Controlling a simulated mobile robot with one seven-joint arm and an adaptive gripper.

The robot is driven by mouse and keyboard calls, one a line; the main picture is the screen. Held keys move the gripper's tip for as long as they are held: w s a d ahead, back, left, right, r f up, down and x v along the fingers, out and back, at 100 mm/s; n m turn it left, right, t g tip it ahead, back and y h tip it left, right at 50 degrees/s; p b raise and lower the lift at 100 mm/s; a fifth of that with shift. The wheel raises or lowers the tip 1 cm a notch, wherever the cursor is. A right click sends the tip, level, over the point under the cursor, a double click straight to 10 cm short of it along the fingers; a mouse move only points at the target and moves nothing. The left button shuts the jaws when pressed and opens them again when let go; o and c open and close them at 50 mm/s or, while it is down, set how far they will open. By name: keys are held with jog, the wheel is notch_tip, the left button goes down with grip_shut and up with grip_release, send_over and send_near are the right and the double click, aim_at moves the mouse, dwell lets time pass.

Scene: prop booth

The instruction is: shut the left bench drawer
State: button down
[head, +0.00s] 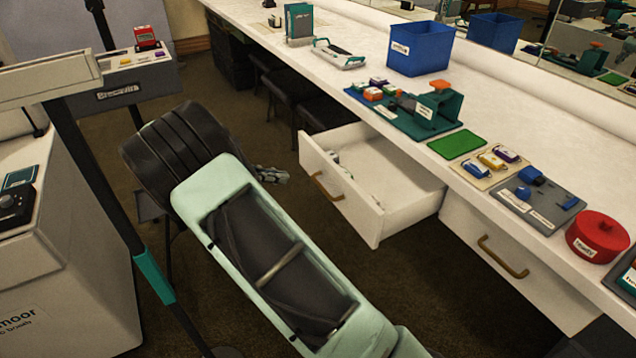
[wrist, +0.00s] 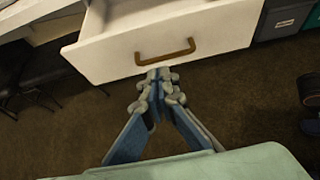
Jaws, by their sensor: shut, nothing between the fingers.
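The left bench drawer (head: 345,205) is white with a bronze handle (head: 325,187) and stands pulled out from under the bench. A few small items lie inside it. In the wrist view the drawer front (wrist: 120,45) spans the top, with its handle (wrist: 165,53) near the middle. My gripper (head: 284,175) is in front of the drawer, to the left of the handle in the head view. In the wrist view my gripper (wrist: 159,75) is shut and empty, its tips just below the handle. I cannot tell whether they touch the drawer front.
The right drawer (head: 510,255) is closed. The bench top (head: 340,25) holds a blue bin (head: 418,50), a green tool on a mat, small blocks, and a red round tin (head: 597,236). A white cabinet (head: 75,260) stands at left. Dark carpet is clear below the drawer.

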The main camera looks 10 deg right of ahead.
jog(key=b, duration=0.3)
send_near(331, 175)
notch_tip(331, 175, down, 4)
jog(key=d, duration=0.2)
jog(key=shift+w+d, duration=0.75)
jog(key=shift+d, duration=0.3)
jog(key=shift+w+d, duration=0.15)
jog(key=shift+d, duration=0.4)
jog(key=shift+r, duration=0.1)
jog(key=shift+w+d, duration=0.15)
jog(key=shift+d, duration=0.35)
jog(key=w+d+p, duration=0.1)
jog(key=w+d, duration=0.1)
jog(key=d, duration=0.5)
jog(key=w+d+p, duration=0.1)
jog(key=w+d, duration=0.1)
jog(key=d, duration=0.5)
jog(key=w+d+p, duration=0.1)
jog(key=w+d, duration=0.2)
jog(key=d, duration=0.4)
jog(key=shift+d+p, duration=0.25)
jog(key=shift+p, duration=0.1)
jog(key=shift+d+r, duration=0.1)
jog(key=shift+d, duration=0.05)
